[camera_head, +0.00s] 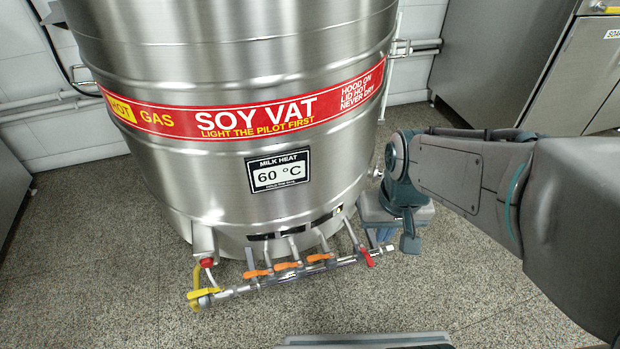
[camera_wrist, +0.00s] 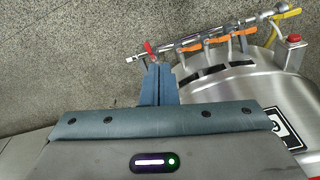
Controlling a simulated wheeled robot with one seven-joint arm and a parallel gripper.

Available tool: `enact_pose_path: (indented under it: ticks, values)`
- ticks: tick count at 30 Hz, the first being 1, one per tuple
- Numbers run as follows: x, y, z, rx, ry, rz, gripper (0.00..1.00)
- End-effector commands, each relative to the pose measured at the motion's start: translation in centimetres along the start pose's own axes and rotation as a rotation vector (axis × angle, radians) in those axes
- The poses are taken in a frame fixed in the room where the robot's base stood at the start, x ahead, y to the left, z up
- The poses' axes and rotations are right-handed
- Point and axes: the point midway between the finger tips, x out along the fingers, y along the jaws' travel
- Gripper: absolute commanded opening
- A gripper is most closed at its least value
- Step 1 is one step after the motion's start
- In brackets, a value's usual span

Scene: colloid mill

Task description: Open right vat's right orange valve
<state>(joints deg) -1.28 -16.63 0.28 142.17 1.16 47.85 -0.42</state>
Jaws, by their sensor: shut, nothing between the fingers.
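One steel vat labelled SOY VAT (camera_head: 225,70) fills the middle of the head view. A gas pipe with several valves runs along its base. Three valves have orange handles. The right orange handle (camera_head: 320,257) lies roughly along the pipe, between the middle orange handle (camera_head: 288,265) and a red handle (camera_head: 367,257). In the wrist view the same right orange handle (camera_wrist: 190,46) is beyond and right of my fingertips. My gripper (camera_wrist: 160,66) is shut and empty, its fingertips close to the red handle in the picture. Whether they touch it is unclear.
A yellow handle (camera_head: 203,293) and a red-topped fitting (camera_head: 207,262) are at the pipe's left end. A steel cabinet (camera_head: 500,60) stands at the back right. The speckled floor in front of the pipe is mostly clear.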

Motion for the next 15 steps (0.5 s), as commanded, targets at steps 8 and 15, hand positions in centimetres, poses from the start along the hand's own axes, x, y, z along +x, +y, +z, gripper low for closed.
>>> enact_pose_path:
  ticks: [8,15]
  values:
    - [4.2,-3.3,-7.1,-0.067,0.043,-0.041,0.00]
    - [9.9,-6.6,-11.8,-0.113,0.094,-0.062,0.00]
